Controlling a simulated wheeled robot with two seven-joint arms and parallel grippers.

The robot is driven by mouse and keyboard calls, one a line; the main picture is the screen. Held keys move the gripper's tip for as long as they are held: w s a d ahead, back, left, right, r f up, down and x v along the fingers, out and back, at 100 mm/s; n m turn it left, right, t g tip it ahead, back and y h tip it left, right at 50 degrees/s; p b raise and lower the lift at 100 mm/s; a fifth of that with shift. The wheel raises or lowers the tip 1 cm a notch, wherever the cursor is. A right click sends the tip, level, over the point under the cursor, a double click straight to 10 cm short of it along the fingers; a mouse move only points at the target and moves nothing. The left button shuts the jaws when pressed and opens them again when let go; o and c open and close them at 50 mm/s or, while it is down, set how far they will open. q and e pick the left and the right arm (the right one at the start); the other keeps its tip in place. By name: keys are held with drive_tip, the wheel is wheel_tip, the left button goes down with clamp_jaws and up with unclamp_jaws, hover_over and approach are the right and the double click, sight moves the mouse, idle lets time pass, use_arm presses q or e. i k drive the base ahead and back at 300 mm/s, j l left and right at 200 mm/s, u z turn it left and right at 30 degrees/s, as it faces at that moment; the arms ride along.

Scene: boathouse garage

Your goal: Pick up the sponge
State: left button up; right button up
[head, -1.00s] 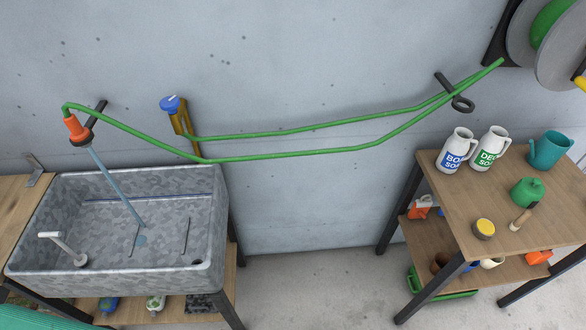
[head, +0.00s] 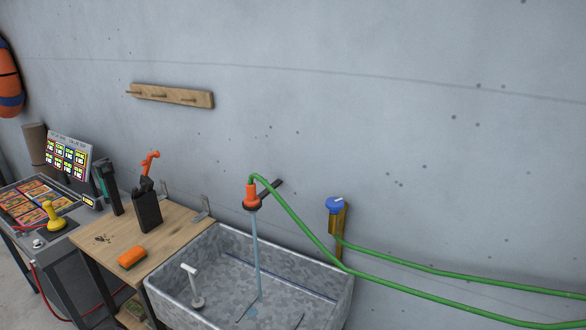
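An orange sponge-like block (head: 132,258) with a dark underside lies on the wooden side table (head: 172,238), near its front edge, left of the sink. I take it to be the sponge. It lies free, with nothing touching it from above. Neither of my grippers shows in the head view.
A galvanized sink (head: 325,290) adjoins the table on the right, with an orange nozzle (head: 251,196) above it running water. A black holder (head: 147,211) with an orange-handled tool stands behind the sponge. A bench with a yellow knobbed item (head: 52,217) stands at left.

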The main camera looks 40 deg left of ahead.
sight(137, 254)
drive_tip(key=u, duration=2.45)
drive_tip(key=i+j+z, duration=0.1)
drive_tip(key=z, duration=1.1)
drive_tip(key=i+j+z, duration=0.15)
drive_tip(key=j+z, duration=0.3)
drive_tip(key=j, duration=0.3)
drive_tip(key=j+z, duration=0.4)
drive_tip(key=j, duration=0.35)
drive_tip(key=j+z, duration=0.45)
drive_tip(key=j, duration=0.35)
drive_tip(key=k, duration=0.05)
